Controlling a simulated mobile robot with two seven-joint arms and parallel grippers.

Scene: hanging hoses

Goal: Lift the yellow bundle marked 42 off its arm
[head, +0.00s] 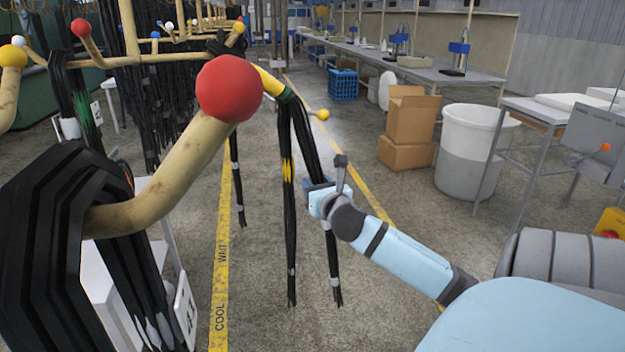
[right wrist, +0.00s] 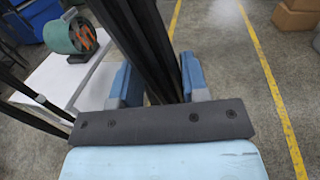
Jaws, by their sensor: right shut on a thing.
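A black hose bundle with a yellow sleeve at its top (head: 273,84) and a green band hangs in the middle of the head view. It parts into two strands; the left one has yellow marks. No number 42 is readable on it. A thin peg with a yellow ball (head: 323,114) sticks out beside the upper strands. My right gripper (head: 322,198) is shut on the right strand, below the sleeve. In the right wrist view, black hoses (right wrist: 146,45) run between its two blue fingers (right wrist: 158,82). My left gripper is not in view.
A thick rack arm with a large red ball (head: 229,88) crosses the near left and carries a big black bundle (head: 50,230). More hoses hang behind. A white bin (head: 470,150) and boxes (head: 408,125) stand at right. A yellow floor line (head: 222,240) runs below.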

